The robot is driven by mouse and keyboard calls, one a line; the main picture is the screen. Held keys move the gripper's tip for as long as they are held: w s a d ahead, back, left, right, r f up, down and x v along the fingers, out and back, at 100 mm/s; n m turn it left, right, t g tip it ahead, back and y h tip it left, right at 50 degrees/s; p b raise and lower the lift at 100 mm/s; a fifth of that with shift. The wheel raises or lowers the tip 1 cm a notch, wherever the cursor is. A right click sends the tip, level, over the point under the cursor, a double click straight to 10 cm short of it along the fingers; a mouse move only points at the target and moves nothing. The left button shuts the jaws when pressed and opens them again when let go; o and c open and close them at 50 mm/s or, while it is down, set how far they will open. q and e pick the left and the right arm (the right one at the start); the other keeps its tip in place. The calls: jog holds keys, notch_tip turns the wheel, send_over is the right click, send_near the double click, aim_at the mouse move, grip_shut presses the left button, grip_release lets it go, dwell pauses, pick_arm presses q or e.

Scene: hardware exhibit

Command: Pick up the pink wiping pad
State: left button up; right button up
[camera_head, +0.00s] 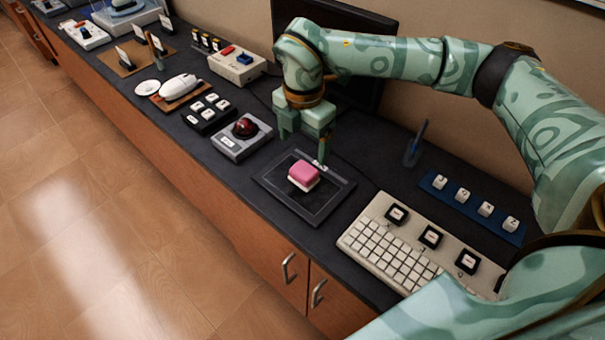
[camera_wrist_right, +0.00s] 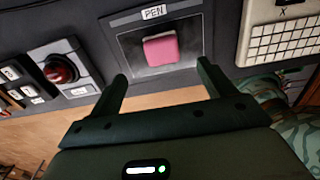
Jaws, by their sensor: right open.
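The pink wiping pad (camera_head: 304,174) is a small block with a pink top and a white lower part. It lies on a dark flat tablet (camera_head: 276,187) on the counter. My right gripper (camera_head: 303,150) is open and empty, above and just behind the pad in the head view. In the right wrist view the pad (camera_wrist_right: 160,49) shows beyond the two spread fingers (camera_wrist_right: 162,85), apart from them. The tablet there carries a label reading PEN (camera_wrist_right: 153,12). My left gripper is not in view.
A box with a red trackball (camera_head: 245,128) stands left of the tablet. A keyboard (camera_head: 390,250) lies to its right, with a blue strip of keys (camera_head: 470,206) and a pen in a holder (camera_head: 413,150) behind. A dark monitor (camera_head: 370,85) stands at the back.

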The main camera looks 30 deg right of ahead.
aim_at(304, 169)
notch_tip(304, 169, down, 4)
jog(key=shift+b, duration=0.4)
notch_tip(304, 169, down, 6)
jog(key=shift+s+r+b, duration=0.15)
jog(key=shift+r+b, duration=0.1)
jog(key=shift+b, duration=0.9)
jog(key=shift+r, duration=0.1)
jog(key=shift+c, duration=0.3)
jog(key=c, duration=1)
